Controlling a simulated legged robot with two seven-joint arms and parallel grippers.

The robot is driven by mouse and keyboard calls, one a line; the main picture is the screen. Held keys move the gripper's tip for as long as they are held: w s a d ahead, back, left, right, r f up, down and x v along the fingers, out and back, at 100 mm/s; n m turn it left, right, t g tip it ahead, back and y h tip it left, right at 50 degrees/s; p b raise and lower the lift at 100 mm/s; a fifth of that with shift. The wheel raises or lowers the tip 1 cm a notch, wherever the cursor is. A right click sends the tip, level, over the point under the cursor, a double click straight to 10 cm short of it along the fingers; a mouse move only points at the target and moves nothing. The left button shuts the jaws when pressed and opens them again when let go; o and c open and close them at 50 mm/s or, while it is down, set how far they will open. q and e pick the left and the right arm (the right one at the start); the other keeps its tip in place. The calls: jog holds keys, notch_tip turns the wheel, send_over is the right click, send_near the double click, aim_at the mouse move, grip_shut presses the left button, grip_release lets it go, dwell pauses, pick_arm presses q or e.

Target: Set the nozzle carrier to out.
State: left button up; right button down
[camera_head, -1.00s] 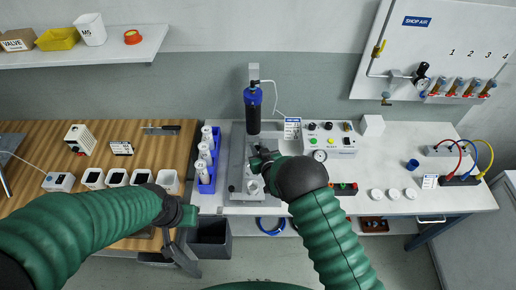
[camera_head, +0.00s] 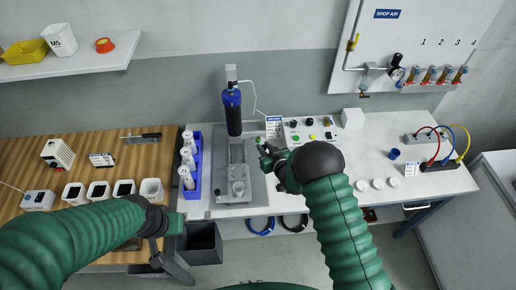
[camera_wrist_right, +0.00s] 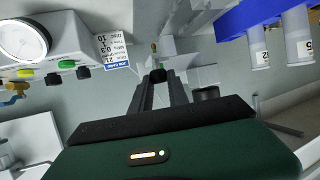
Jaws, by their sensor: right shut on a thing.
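A small grey fixture (camera_head: 239,188) with a round top sits on the plate. My right gripper (camera_head: 264,156) is at the right edge of the station. In the right wrist view, its fingers (camera_wrist_right: 160,82) are closed around a small black knob (camera_wrist_right: 158,75). Which part bears the knob, and the nozzle carrier's exact position, I cannot tell. My left gripper (camera_head: 154,250) hangs low at the bench front, its jaws unclear.
A blue rack (camera_head: 194,162) with white bottles stands left of the station. A control box (camera_head: 310,131) with buttons and a gauge is behind my right gripper. White round caps (camera_head: 378,184) and a blue cup (camera_head: 394,154) lie to the right. A dark bin (camera_head: 201,243) is below.

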jog(key=shift+s+d+f, duration=0.1)
jog(key=shift+d+f, duration=0.05)
jog(key=c, duration=1.5)
grip_release()
jog(key=shift+o, duration=1.2)
jog(key=shift+d, duration=0.2)
jog(key=b+v, duration=0.1)
jog(key=v, duration=1.5)
jog(key=shift+s+r, duration=0.3)
jog(key=shift+d, duration=0.1)
